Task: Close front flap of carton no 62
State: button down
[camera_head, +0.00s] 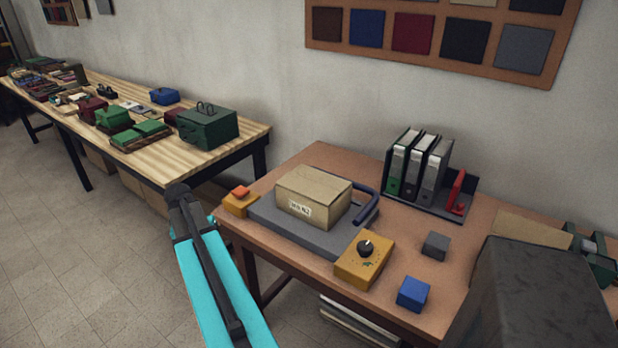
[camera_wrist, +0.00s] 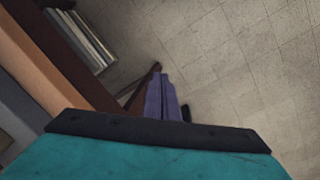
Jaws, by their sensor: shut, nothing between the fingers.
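The carton (camera_head: 313,195) is a tan cardboard box with a white label on its front, which seems to read No 62. It sits on a grey slab on the brown desk in the head view. Its top looks flat, and I cannot make out a separate front flap. My gripper (camera_head: 178,192) is to the left of the desk, apart from the carton, over the floor. In the wrist view my gripper (camera_wrist: 162,95) is shut and empty, with the floor and the desk's edge behind it. The carton is not in the wrist view.
The grey slab (camera_head: 290,229) has a dark blue bar at its right. A yellow box with a black knob (camera_head: 364,259), a yellow box with an orange button (camera_head: 240,201), a blue block (camera_head: 413,294) and binders (camera_head: 418,165) stand around it. A long wooden table (camera_head: 200,157) is at left.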

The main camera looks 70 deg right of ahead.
jog(key=s+d+r+m+b, duration=0.1)
jog(key=s+d+r+m, duration=0.25)
jog(key=d+r, duration=0.65)
jog(key=s+d+r+m+h, duration=0.1)
jog(key=s+d+r+m, duration=0.1)
jog(key=s+d+r, duration=0.2)
jog(key=s+d+r+m+h+b, duration=0.1)
jog(key=s+d+r, duration=0.3)
jog(key=s+r, duration=0.5)
jog(key=s+d+r+m+b, duration=0.1)
jog(key=s+d+r+m, duration=0.2)
jog(key=s+r, duration=0.4)
notch_tip(320, 180, up, 4)
jog(key=shift+d+f+h, duration=0.1)
jog(key=shift+d+h, duration=0.3)
jog(key=shift+d, duration=0.4)
jog(key=shift+f, duration=0.1)
jog(key=p, duration=0.1)
send_over(311, 182)
jog(key=a, duration=0.1)
jog(key=f, duration=1.1)
jog(key=shift+w+a+f, duration=0.1)
jog(key=shift+a+f, duration=0.1)
jog(key=shift+f, duration=0.1)
jog(key=shift+x, duration=0.8)
jog(key=shift+w+a+f, duration=0.1)
jog(key=shift+a, duration=0.05)
